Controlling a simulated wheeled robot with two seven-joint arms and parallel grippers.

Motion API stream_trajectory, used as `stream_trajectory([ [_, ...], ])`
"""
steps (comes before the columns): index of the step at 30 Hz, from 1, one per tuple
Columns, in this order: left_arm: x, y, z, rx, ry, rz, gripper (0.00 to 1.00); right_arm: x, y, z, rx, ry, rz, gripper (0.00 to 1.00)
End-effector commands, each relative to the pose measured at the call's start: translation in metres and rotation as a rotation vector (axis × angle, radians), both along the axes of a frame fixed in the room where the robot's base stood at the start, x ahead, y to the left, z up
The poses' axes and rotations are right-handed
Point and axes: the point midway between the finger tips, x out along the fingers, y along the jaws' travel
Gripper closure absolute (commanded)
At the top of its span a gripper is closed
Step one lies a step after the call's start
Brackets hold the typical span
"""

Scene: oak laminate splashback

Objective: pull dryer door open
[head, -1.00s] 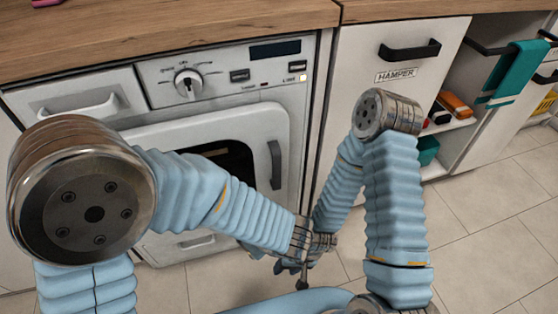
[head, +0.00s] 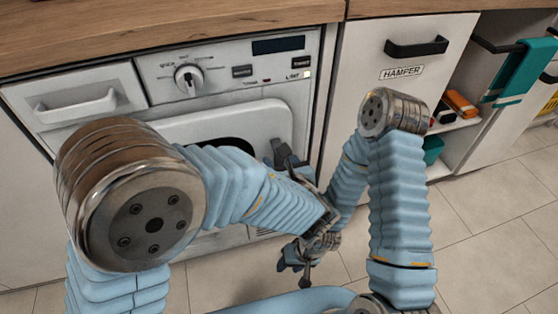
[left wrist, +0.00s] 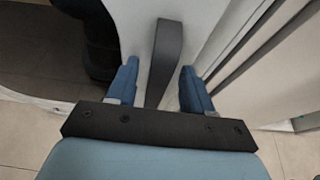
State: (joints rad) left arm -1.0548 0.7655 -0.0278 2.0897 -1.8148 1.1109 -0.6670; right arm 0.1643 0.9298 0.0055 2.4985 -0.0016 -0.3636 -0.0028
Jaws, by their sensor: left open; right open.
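The white dryer door (head: 215,122) with a dark round window stands in the dryer front and looks closed. Its dark upright handle (left wrist: 166,50) is on the door's right side. In the left wrist view, my left gripper (left wrist: 160,70) is open, with one blue finger on each side of the handle and a gap visible on both sides. In the head view, my left gripper (head: 287,162) is at the handle and partly covers it. My right gripper (head: 295,262) hangs lower, in front of the dryer's lower right, open and away from the door.
A control panel with a knob (head: 188,79) and a drawer (head: 75,104) are above the door. A hamper cabinet (head: 385,75) with a black handle stands to the right, beside open shelves and a teal towel (head: 525,70). The tiled floor (head: 490,230) at right is clear.

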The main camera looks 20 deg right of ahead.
Motion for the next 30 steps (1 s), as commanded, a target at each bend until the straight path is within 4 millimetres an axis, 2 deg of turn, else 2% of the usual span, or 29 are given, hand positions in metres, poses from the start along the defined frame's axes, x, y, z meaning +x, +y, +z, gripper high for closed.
stream_trajectory([
  [5, 0.0106, 0.0003, -0.0046, -0.001, 0.001, 0.000, 0.49, 0.0000, -0.0001, -0.0001, 0.000, 0.000, 0.000, 0.57],
  [13, 0.0115, 0.0004, -0.0049, -0.001, 0.001, -0.001, 0.50, 0.0000, 0.0000, -0.0001, 0.000, 0.000, 0.000, 0.57],
  [23, 0.0114, 0.0004, -0.0047, -0.001, 0.001, -0.001, 1.00, 0.0000, 0.0000, -0.0001, 0.000, 0.000, 0.000, 0.57],
  [30, 0.0109, 0.0003, -0.0047, -0.001, 0.001, -0.001, 1.00, 0.0000, 0.0000, -0.0003, 0.000, 0.000, 0.000, 0.57],
])
